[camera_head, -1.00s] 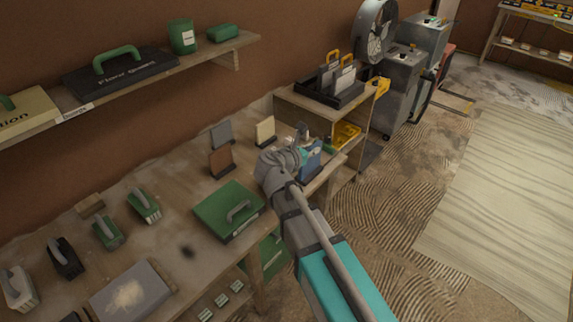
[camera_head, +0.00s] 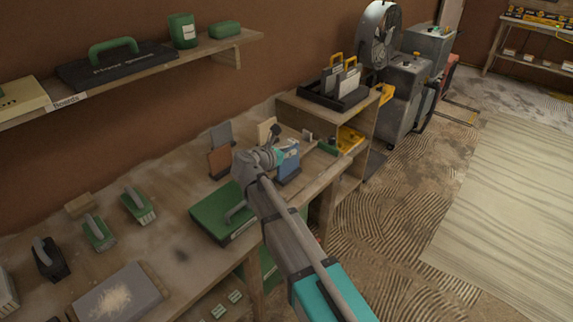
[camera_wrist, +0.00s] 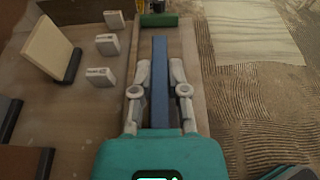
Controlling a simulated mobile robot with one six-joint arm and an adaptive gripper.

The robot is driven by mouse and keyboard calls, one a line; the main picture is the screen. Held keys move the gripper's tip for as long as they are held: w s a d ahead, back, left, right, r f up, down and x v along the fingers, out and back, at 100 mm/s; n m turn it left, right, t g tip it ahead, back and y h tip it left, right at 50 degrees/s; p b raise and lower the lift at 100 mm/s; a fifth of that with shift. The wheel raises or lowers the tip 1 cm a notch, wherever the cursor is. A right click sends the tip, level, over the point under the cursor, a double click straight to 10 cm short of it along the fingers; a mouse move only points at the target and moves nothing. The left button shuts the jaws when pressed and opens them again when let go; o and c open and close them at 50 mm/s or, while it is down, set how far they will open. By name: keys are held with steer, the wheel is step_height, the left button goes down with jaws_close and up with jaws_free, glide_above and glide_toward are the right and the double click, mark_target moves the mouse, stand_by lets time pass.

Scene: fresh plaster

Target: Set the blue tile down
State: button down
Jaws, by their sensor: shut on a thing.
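The blue tile (camera_head: 287,160) is at the far end of my arm, near the right end of the workbench. In the wrist view the blue tile (camera_wrist: 160,85) stands on edge as a narrow strip between my fingers. My gripper (camera_wrist: 160,80) is shut on it, one finger on each side. In the head view my gripper (camera_head: 278,153) is partly hidden behind my wrist. A dark base shows under the tile's lower edge in the head view; whether the tile touches it or the bench is hard to tell.
Grey (camera_head: 221,136), brown (camera_head: 220,162) and cream (camera_head: 266,130) tiles stand upright on the bench (camera_head: 170,190). A green case (camera_head: 215,215) lies left of my arm. Small white blocks (camera_wrist: 107,45) and a green block (camera_wrist: 158,20) lie near the tile. A black tray (camera_head: 335,92) stands behind.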

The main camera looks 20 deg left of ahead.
mark_target(287, 160)
stand_by(0.4)
steer(key=shift+w+a+f+b, duration=0.25)
steer(key=shift+a+f+b, duration=0.1)
steer(key=shift+f+b, duration=1.65)
steer(key=shift+f, duration=0.15)
steer(key=c, duration=0.6)
jaws_free()
steer(key=shift+c, duration=0.2)
steer(key=shift+r, duration=0.2)
steer(key=shift+s+a+r, duration=0.2)
steer(key=shift+s, duration=0.4)
steer(key=p+v, duration=0.3)
steer(key=v, duration=0.7)
steer(key=shift+s+p, duration=0.3)
steer(key=shift+s, duration=0.05)
steer(key=shift+a+r, duration=0.1)
steer(key=shift+a, duration=0.05)
